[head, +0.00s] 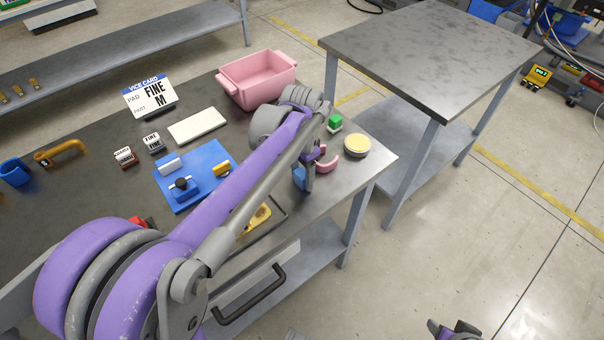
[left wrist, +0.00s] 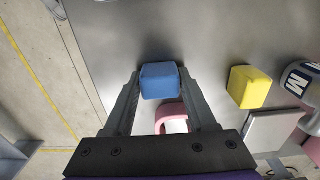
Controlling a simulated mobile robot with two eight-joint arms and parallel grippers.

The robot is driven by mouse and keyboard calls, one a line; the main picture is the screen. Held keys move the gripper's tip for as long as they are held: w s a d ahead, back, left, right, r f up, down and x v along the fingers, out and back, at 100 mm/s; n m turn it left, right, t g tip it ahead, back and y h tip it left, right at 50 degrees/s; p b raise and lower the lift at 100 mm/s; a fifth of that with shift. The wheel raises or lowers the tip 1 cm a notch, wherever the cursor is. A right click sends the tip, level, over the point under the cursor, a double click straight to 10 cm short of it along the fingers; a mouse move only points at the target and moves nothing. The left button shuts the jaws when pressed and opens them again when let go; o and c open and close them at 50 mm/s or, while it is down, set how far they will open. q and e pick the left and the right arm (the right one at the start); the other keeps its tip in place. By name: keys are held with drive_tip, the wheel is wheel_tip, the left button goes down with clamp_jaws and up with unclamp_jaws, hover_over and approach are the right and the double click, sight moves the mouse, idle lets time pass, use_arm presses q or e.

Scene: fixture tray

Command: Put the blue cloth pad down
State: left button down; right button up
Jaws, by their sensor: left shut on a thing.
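The blue cloth pad (left wrist: 159,80) is a small block between the two fingertips in the left wrist view. In the head view it shows as a blue patch (head: 300,178) below my left gripper (head: 306,172), near the table's right front edge. That gripper is shut on the pad and points down. I cannot tell whether the pad touches the tabletop (head: 365,178). A pink curved piece (head: 327,162) lies close by, and it also shows between the fingers in the left wrist view (left wrist: 170,115). My right gripper (head: 453,329) shows only partly at the bottom edge.
A green block (head: 335,123) and a round yellow-topped tin (head: 357,146) stand near the right edge. A pink bin (head: 257,79), a white slab (head: 197,126), a blue fixture plate (head: 208,196) and a "FINE M" card (head: 150,96) are further left. A yellow block (left wrist: 250,87) sits beside the gripper.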

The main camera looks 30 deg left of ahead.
sight(302, 173)
use_arm(q)
drive_tip(key=shift+c, duration=1)
unclamp_jaws()
drive_tip(key=shift+r, duration=0.1)
drive_tip(key=shift+r, duration=0.3)
wheel_tip(302, 173, up, 12)
drive_tip(key=p, duration=0.1)
drive_tip(key=shift+f, duration=0.25)
drive_tip(key=s+d+f+n+t+p, duration=0.1)
drive_tip(key=s+d+f, duration=0.1)
drive_tip(key=s, duration=0.3)
drive_tip(key=s+d+f+n+t+p, duration=0.2)
drive_tip(key=s+f, duration=0.3)
drive_tip(key=s+d+f+n+t+p, duration=0.1)
drive_tip(key=s+d+f+t, duration=0.1)
drive_tip(key=s+f, duration=0.2)
drive_tip(key=shift+s+d, duration=0.4)
drive_tip(key=shift+s, duration=0.4)
